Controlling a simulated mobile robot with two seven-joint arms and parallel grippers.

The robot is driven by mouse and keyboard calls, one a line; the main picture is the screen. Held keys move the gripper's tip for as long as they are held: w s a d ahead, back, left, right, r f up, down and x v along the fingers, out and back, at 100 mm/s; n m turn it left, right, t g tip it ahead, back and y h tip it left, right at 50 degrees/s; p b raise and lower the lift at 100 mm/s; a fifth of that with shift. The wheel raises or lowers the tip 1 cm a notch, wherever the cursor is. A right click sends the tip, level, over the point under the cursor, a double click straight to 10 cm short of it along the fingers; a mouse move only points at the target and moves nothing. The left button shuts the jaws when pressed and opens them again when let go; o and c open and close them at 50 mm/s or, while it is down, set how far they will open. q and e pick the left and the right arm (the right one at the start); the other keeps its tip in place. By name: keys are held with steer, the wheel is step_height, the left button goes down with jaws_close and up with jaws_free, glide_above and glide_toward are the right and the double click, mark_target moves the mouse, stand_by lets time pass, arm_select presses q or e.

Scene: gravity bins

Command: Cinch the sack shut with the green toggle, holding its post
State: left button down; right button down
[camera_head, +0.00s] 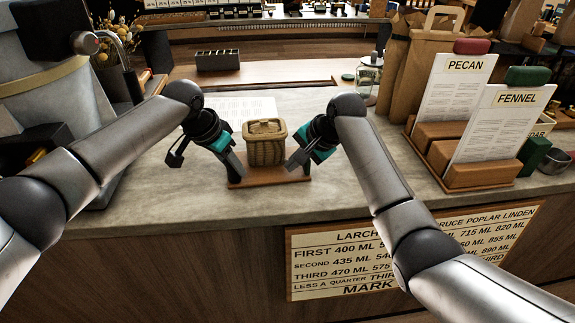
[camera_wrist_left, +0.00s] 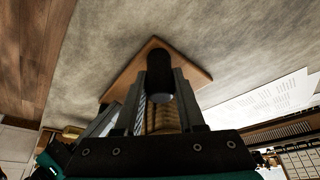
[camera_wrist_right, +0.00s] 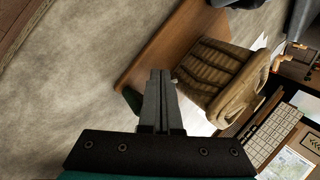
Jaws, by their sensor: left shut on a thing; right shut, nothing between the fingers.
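The woven tan sack (camera_head: 265,150) stands upright on a small wooden board (camera_head: 270,182) on the counter. Its thick top rim also shows in the right wrist view (camera_wrist_right: 240,92). My left gripper (camera_head: 237,172) is at the sack's left, shut on a dark round-topped post (camera_wrist_left: 160,72) at the board's edge. My right gripper (camera_head: 292,166) is at the sack's right, shut and empty; its fingertips show in the right wrist view (camera_wrist_right: 159,76) beside the sack. A dark green piece (camera_wrist_right: 132,100), perhaps the toggle, is partly hidden behind those fingers. The cord cannot be made out.
A printed sheet (camera_head: 250,108) lies behind the sack. Wooden card holders (camera_head: 480,176) with PECAN and FENNEL cards stand to the right, before paper bags (camera_head: 425,60). A glass jar (camera_head: 366,80) stands behind my right arm. The counter's front edge is close to the board.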

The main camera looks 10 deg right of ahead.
arm_select(q)
steer(key=shift+s+a+f, duration=0.1)
steer(key=shift+f, duration=0.15)
arm_select(e)
steer(key=shift+r, duration=1.7)
steer(key=r, duration=0.1)
steer(key=a+r, duration=0.1)
steer(key=r, duration=0.1)
steer(key=shift+r, duration=0.25)
arm_select(q)
steer(key=shift+c, duration=2.2)
jaws_free()
steer(key=shift+r, duration=0.15)
steer(key=o, duration=0.4)
steer(key=shift+o, duration=0.2)
